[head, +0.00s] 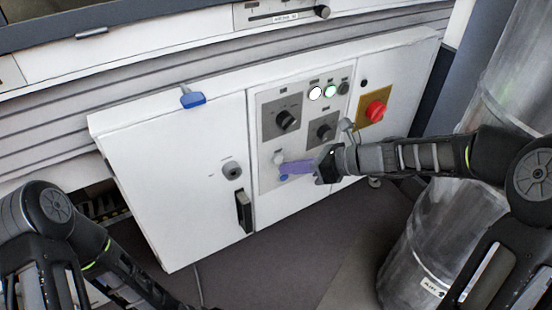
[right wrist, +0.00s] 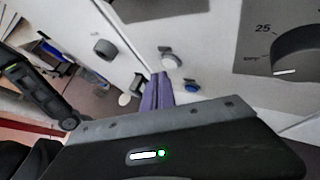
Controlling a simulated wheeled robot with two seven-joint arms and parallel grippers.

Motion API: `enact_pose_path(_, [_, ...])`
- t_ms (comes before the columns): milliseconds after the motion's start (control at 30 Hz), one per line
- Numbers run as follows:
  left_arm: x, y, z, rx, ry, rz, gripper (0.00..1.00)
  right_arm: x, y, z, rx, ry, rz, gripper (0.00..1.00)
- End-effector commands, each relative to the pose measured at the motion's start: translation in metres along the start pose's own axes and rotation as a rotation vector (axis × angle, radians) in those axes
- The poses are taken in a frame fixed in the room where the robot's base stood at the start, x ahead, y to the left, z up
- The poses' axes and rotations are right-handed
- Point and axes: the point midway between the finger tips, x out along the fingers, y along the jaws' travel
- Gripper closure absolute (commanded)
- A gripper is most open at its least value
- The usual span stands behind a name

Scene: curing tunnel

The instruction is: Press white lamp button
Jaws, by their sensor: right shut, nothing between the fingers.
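A pale white button (head: 279,158) sits low on the grey control panel, just above a blue button (head: 284,178). Both also show in the right wrist view, the white button (right wrist: 171,62) and the blue button (right wrist: 191,87). Higher on the panel are a bright white round lamp (head: 316,93) and a greenish-white lamp (head: 330,90). My right gripper (head: 284,168) has its purple fingers shut and empty, with the tips close to the white and blue buttons. I cannot tell whether they touch the panel. My left arm shows at lower left; its gripper is out of frame.
Two black rotary knobs (head: 286,120) (head: 324,131) and a red mushroom button on a yellow plate (head: 376,110) share the cabinet front. A white door (head: 165,180) with a black handle (head: 243,211) is left. A translucent cylinder (head: 440,250) stands at right.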

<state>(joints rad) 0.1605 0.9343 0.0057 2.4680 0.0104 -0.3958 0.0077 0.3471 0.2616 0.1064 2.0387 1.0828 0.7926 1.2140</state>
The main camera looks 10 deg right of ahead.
Motion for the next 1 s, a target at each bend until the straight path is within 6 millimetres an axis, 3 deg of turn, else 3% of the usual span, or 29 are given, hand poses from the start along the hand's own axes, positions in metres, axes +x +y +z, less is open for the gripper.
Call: enact_pose_path(1000, [-0.0070,0.0026,-0.0005,0.000,0.000,0.000,0.45,0.0086,-0.0066,0.0048,0.000,0.000,0.001,1.00])
